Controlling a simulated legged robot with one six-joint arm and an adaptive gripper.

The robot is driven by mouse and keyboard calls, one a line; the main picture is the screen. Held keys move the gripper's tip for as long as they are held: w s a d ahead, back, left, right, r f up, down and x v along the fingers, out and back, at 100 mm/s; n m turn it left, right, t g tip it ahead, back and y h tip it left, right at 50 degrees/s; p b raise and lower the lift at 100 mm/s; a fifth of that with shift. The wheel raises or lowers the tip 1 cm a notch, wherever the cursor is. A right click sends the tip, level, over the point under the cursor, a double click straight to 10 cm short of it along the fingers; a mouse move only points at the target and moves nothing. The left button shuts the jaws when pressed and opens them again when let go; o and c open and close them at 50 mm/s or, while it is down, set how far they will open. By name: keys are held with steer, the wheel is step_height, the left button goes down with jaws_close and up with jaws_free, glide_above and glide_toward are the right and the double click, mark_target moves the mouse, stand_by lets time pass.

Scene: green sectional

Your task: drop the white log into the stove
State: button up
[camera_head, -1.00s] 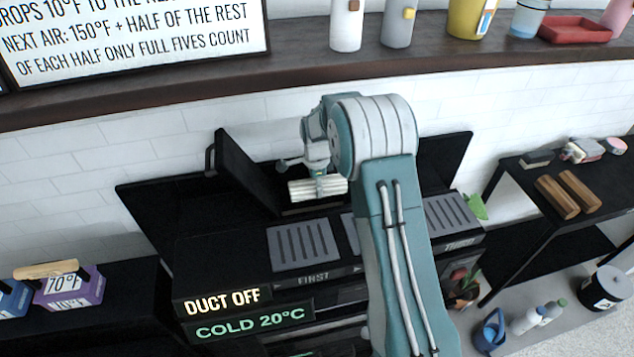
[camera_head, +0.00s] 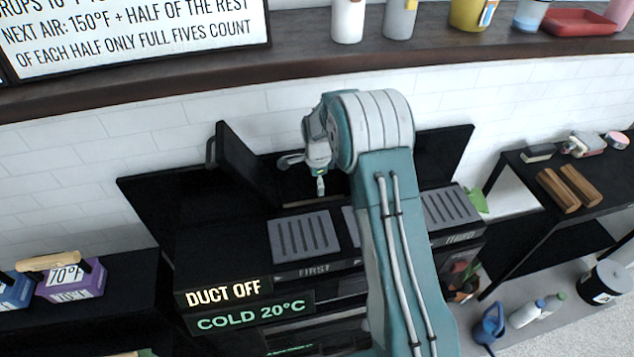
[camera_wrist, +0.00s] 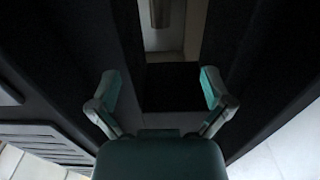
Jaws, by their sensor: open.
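The black stove (camera_head: 222,238) stands in the middle of the head view, with its dark hatch lid (camera_head: 246,165) raised. My gripper (camera_head: 320,187) is over the opening behind the slotted top plates, and it is open and empty. In the wrist view my gripper's fingers (camera_wrist: 159,90) are spread wide over a dark shaft between black walls. The white log does not show in the head view now. Deep in the shaft, the wrist view shows a pale strip and a small greyish-brown piece (camera_wrist: 160,12); I cannot tell whether either is the log.
Slotted plates (camera_head: 304,237) lie on the stove top. Two brown logs (camera_head: 567,188) lie on the black side table at right. A purple box (camera_head: 72,281) stands at left. A dark shelf (camera_head: 300,70) with cups runs along the wall above my arm.

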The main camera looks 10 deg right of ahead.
step_height(320, 180, up, 7)
steer(key=shift+r, duration=0.2)
stand_by(0.3)
stand_by(0.8)
